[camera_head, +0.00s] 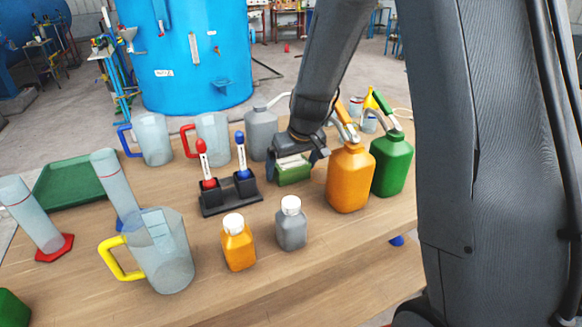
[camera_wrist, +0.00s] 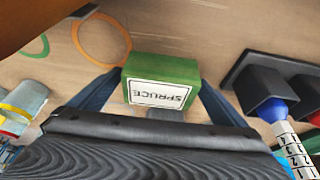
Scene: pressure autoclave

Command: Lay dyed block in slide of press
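A green block (camera_wrist: 165,68) with a white label reading SPRUCE lies between the two fingers of my gripper (camera_wrist: 161,85) in the wrist view. The fingers flank its sides. Whether both press on it or a small gap remains is unclear. In the head view the green block (camera_head: 293,173) is below my gripper (camera_head: 296,160), behind the grey small bottle and left of the orange jug. Whether it rests on the table or is slightly raised is unclear. I cannot make out a press with a slide in either view.
A black rack (camera_head: 230,195) with red and blue droppers stands left of the block. The orange jug (camera_head: 349,180) and green jug (camera_head: 392,163) stand close on its right. Small orange (camera_head: 238,244) and grey (camera_head: 291,226) bottles stand in front. A green tray (camera_head: 75,185) lies far left.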

